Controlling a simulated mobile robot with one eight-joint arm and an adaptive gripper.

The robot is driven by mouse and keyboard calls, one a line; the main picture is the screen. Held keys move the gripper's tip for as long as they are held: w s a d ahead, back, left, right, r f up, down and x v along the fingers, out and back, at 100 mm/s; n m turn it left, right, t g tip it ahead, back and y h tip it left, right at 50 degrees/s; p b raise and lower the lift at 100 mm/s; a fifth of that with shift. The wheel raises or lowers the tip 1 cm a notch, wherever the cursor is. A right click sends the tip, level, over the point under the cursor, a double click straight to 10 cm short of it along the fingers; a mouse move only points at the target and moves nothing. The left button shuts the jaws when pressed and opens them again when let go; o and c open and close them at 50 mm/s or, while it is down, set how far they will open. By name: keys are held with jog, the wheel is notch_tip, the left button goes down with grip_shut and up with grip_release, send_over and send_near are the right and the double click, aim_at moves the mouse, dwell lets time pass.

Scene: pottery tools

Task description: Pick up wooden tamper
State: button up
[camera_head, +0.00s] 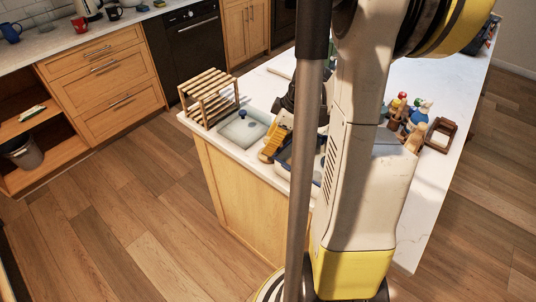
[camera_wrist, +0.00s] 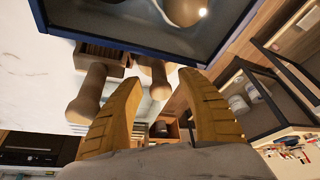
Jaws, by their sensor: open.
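My gripper (camera_head: 274,143) is open above the island counter, beside a blue-rimmed tray. In the wrist view its two yellow ribbed fingers (camera_wrist: 160,80) are spread with nothing held between them. Two rounded brown wooden pieces show beyond the fingers: one (camera_wrist: 88,96) left of the left finger, the other (camera_wrist: 156,76) in the gap between the fingertips. Either may be the wooden tamper; I cannot tell which. In the head view a tan wooden piece (camera_head: 415,138) stands at the right of my arm. My arm hides much of the counter's middle.
The blue-rimmed tray (camera_wrist: 130,41) is close to the fingertips and holds a rounded shiny object. A wooden slatted rack (camera_head: 208,97) and a shallow pale tray (camera_head: 240,130) stand at the counter's left end. Several bottles and a dark wooden box (camera_head: 440,133) are at right.

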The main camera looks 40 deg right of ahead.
jog(key=shift+x, duration=0.95)
grip_shut()
jog(key=shift+r, duration=0.1)
